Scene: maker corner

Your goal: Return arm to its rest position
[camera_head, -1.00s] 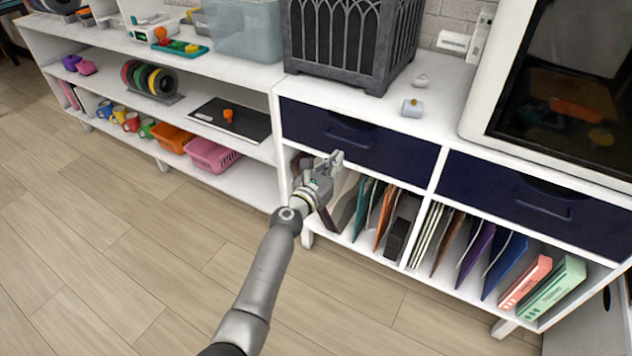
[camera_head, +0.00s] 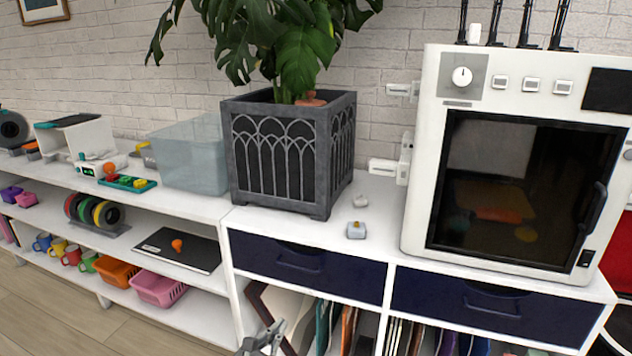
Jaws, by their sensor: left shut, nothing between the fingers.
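My left gripper (camera_head: 264,337) shows at the bottom edge of the head view, in front of the open compartment under the left dark blue drawer (camera_head: 305,265). Its fingers are shut with nothing between them, and it touches nothing that I can make out. Most of its arm is below the picture. My right gripper is not in view.
A white cabinet (camera_head: 375,238) bears a planter (camera_head: 285,158) with a leafy plant and a white machine with a dark window (camera_head: 500,185). Two small items, one a box (camera_head: 356,230), lie between them. Low shelves at left hold cups, baskets and spools. Bare floor shows bottom left.

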